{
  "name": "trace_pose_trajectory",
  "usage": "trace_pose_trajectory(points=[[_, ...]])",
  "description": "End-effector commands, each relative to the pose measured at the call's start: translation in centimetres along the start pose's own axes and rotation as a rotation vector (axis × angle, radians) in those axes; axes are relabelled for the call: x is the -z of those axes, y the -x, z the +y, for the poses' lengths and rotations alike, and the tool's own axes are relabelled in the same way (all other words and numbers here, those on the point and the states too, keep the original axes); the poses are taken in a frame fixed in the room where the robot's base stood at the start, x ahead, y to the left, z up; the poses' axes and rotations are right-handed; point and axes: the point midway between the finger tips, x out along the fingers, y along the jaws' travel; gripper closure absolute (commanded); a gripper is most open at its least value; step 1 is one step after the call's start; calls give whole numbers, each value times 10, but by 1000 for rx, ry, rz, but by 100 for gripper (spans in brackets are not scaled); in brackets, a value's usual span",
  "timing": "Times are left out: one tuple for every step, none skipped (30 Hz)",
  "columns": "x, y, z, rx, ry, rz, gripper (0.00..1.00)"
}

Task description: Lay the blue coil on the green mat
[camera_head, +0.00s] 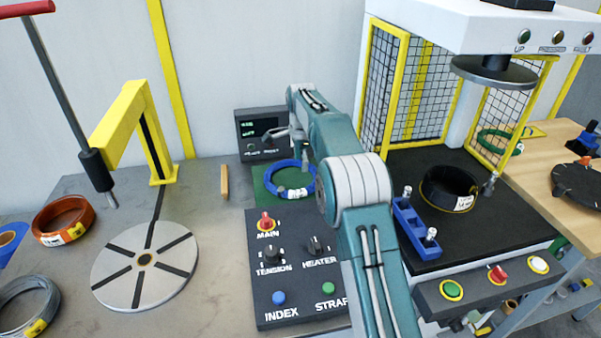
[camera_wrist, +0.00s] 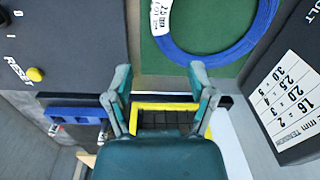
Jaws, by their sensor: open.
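The blue coil (camera_head: 268,182) with a white label lies on the green mat (camera_head: 258,174) behind the control panel. In the wrist view the coil (camera_wrist: 206,59) lies flat at the top, with green mat (camera_wrist: 152,52) inside and around it; the top of the coil is cut off by the picture edge. My gripper (camera_wrist: 160,76) is open and empty, its two fingers apart, with the coil beyond the tips. In the head view my arm covers part of the mat's right side, and my gripper (camera_head: 298,140) shows small above the coil.
A dark control panel (camera_head: 300,300) stands in front of the mat, a display box (camera_head: 262,123) behind it. A round turntable (camera_head: 145,265) and orange coil (camera_head: 62,221) are left. A caged press with a black coil (camera_head: 449,188) and a blue block (camera_head: 412,228) stands right.

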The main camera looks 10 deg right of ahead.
Motion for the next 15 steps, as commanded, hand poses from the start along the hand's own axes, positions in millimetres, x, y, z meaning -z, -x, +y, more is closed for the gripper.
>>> trace_pose_trajectory(points=[[0, 3, 0, 1, 1, 0, 29], [0, 5, 1, 1, 3, 0, 29], [0, 9, 2, 4, 10, 1, 29], [-1, 12, 4, 6, 19, 1, 29], [-1, 17, 6, 11, 30, 2, 29], [-2, 24, 10, 18, 51, 3, 29], [-2, 32, 13, 25, 68, 5, 29], [-3, 38, 18, 31, 89, 6, 29], [-4, 48, 23, 41, 118, 9, 29], [-5, 54, 28, 47, 140, 11, 29], [-6, 61, 33, 54, 162, 13, 29], [-7, 69, 40, 62, 192, 16, 29], [-8, 75, 44, 69, 214, 19, 29], [-9, 82, 50, 77, 236, 22, 29], [-10, 89, 57, 84, 265, 26, 29]])
